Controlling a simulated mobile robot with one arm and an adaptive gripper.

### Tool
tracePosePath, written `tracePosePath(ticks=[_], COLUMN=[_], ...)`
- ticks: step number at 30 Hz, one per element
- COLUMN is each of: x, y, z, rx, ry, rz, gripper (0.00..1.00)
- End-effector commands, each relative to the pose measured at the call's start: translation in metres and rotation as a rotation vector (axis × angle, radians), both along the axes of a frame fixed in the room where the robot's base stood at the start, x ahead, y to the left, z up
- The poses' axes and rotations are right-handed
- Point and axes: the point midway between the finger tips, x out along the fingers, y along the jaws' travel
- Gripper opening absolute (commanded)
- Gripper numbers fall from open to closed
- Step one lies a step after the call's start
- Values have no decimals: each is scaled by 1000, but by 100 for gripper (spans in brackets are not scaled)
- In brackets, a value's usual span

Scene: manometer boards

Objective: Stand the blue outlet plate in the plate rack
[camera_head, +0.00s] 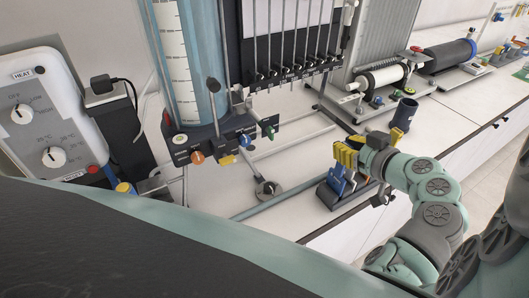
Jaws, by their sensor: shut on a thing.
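My gripper (346,154), with yellow fingers, is at the right of the middle, above the front part of the white bench. It is shut on the blue outlet plate (336,176), which shows just below the fingers. The plate is small here and partly hidden by the gripper. The dark plate rack (331,196) stands on the bench directly below. The plate overlaps the rack in this view, and I cannot tell whether it sits in a slot or is still above it.
A clear cylinder with coloured knobs (197,156) stands to the left, beside a heater box (48,118). A black manometer board (288,45) is behind. A dark blue cup (404,114) stands right of the gripper. A grey pipe (285,192) lies left of the rack.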

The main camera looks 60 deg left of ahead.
Motion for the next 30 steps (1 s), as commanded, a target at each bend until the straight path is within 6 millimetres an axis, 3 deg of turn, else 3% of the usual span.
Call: tracePosePath(ticks=[30], x=[-1], y=[1], z=[-16], rx=[0], ry=[-1], rz=[5], gripper=[0])
